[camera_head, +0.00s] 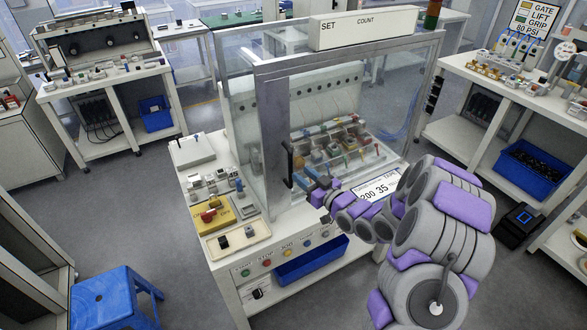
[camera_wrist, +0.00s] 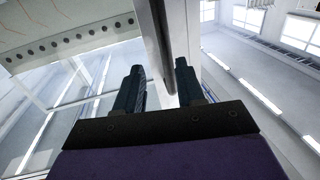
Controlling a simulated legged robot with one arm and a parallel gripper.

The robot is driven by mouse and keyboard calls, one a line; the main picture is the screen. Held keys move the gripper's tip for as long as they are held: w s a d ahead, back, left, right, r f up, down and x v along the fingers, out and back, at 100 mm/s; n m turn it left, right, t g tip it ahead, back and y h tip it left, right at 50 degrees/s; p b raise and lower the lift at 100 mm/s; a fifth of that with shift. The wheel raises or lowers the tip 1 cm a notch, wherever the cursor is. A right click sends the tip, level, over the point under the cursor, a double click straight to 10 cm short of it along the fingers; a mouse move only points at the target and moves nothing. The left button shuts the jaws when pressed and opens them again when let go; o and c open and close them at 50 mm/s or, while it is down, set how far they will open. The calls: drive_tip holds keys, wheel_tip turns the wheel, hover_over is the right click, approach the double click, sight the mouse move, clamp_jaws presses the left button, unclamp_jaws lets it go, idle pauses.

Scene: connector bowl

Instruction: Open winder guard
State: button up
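The winder guard (camera_head: 270,130) is a clear-panelled enclosure with a grey metal frame, standing on the machine table in the head view. Its front looks shut. A dark upright handle (camera_head: 289,163) is on the front frame post. My gripper (camera_head: 305,181) is beside the handle's lower part, in front of the guard. In the wrist view my gripper (camera_wrist: 159,80) has its two dark fingers spread apart.
A yellow block with a red button (camera_head: 208,216) and small parts are on the table left of the guard. Coloured buttons (camera_head: 287,253) line its front edge. A blue stool (camera_head: 115,298) stands at front left. Side benches (camera_head: 500,92) flank the machine, with open floor between.

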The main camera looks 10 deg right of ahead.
sight(292, 169)
drive_tip(key=x, duration=0.3)
drive_tip(key=a+x, duration=0.1)
drive_tip(key=x, duration=0.1)
drive_tip(key=shift+a, duration=0.3)
drive_tip(key=shift+w, duration=0.1)
drive_tip(key=shift+d, duration=0.5)
drive_tip(key=shift+c, duration=0.2)
drive_tip(key=shift+a, duration=0.35)
drive_tip(key=c, duration=0.5)
clamp_jaws()
